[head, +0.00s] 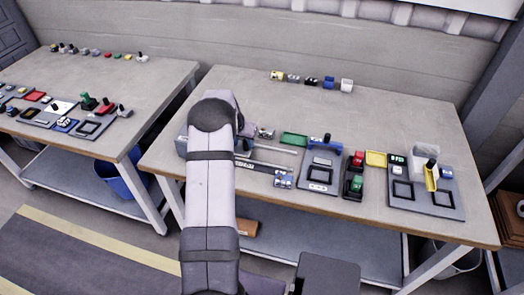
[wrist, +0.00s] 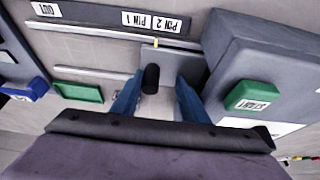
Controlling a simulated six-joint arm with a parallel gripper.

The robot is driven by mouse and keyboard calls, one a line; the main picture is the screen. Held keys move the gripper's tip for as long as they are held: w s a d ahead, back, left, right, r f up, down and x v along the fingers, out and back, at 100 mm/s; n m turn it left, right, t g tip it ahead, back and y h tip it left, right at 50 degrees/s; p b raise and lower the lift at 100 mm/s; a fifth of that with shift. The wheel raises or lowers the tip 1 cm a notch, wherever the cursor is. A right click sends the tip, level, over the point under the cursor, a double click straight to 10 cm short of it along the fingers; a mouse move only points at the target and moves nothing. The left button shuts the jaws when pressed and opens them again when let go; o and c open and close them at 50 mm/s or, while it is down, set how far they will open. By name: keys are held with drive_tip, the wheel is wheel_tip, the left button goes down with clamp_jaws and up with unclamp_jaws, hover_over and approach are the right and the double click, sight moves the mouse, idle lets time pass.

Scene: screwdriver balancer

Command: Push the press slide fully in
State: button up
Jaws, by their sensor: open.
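In the wrist view the press slide is a grey plate (wrist: 180,57) with an upright black knob (wrist: 151,78) and a small yellow mark at its edge. It sits at the end of two pale rails (wrist: 88,37), beside a grey press housing (wrist: 265,60) with a green START label. My gripper (wrist: 157,97) is open, with one blue finger on each side of the knob. I cannot tell whether either finger touches it. The labels PIN 1, PIN 2 and OUT read upside down there. In the head view my arm hides the gripper and the slide; the rails (head: 266,158) show right of it.
In the head view, fixtures with blue, red and yellow parts (head: 375,159) stand to the right.

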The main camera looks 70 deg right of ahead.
drive_tip(key=shift+s+a+f, duration=0.15)
drive_tip(key=shift+a+f, duration=0.1)
drive_tip(key=shift+a, duration=0.05)
wheel_tip(320, 180, up, 7)
drive_tip(key=p, duration=0.4)
drive_tip(key=shift+d, duration=0.3)
drive_tip(key=shift+r, duration=0.1)
